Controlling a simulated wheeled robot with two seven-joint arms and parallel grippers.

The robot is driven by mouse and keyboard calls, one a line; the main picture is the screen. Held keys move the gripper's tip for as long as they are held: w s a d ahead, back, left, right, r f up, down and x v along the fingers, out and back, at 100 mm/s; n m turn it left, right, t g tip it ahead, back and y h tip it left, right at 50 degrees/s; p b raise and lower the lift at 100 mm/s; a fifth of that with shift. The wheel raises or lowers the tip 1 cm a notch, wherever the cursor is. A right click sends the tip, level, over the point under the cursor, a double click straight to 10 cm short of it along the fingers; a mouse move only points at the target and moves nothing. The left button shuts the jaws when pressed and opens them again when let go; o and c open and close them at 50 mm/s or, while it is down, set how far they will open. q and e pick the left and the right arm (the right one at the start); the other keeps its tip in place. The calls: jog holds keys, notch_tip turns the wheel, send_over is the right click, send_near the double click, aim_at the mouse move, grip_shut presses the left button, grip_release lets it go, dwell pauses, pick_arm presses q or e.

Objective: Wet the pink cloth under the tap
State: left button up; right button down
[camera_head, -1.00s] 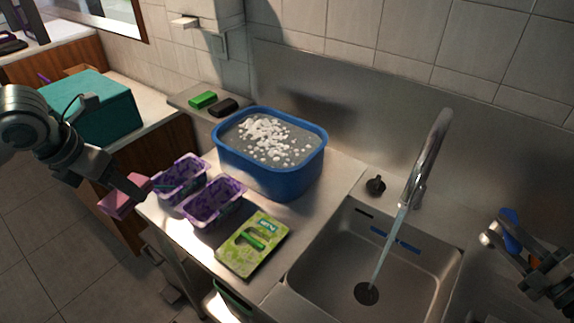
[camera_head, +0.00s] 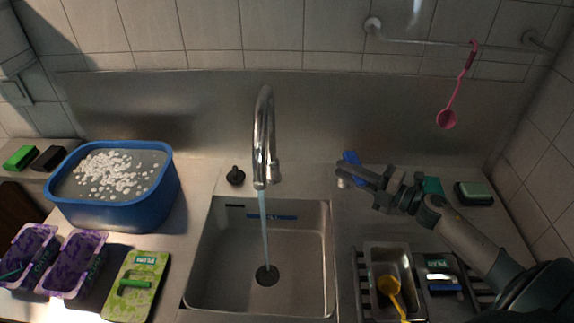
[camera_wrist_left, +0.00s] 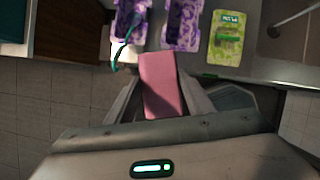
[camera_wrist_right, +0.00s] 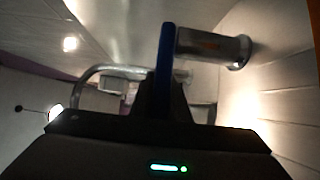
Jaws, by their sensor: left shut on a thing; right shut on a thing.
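The pink cloth (camera_wrist_left: 162,84) is in the left wrist view, a flat block shape held between the fingers of my left gripper (camera_wrist_left: 163,100). It is outside the head view. The chrome tap (camera_head: 264,130) stands behind the sink (camera_head: 318,280), and a stream of water (camera_head: 264,225) runs from it to the drain. My right gripper (camera_head: 350,178) is right of the tap, shut on an upright blue piece (camera_wrist_right: 164,60), which also shows in the head view (camera_head: 351,158). A metal cylinder (camera_wrist_right: 210,46) is close beside this piece; whether they are joined is unclear.
A blue tub (camera_head: 150,205) of water with white bits stands left of the sink. Purple containers (camera_head: 75,265) and a green packet (camera_head: 138,285) are in front of it. A metal tray (camera_head: 372,255) with a yellow scoop (camera_head: 391,290) is right of the sink.

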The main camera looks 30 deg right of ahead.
pick_arm(q)
notch_tip(320, 180, up, 4)
jog(key=p, duration=0.3)
jog(key=shift+f, duration=0.2)
jog(key=shift+r+p, duration=0.45)
pick_arm(e)
jog(key=m+h, duration=0.1)
jog(key=h, duration=0.1)
jog(key=w+a+m+t+h, duration=0.1)
jog(key=shift+m+t+h, duration=0.3)
jog(key=shift+h, duration=0.1)
jog(key=c, duration=1.7)
grip_release()
pick_arm(q)
jog(key=shift+f, duration=0.1)
pick_arm(e)
jog(key=shift+s+d, duration=0.1)
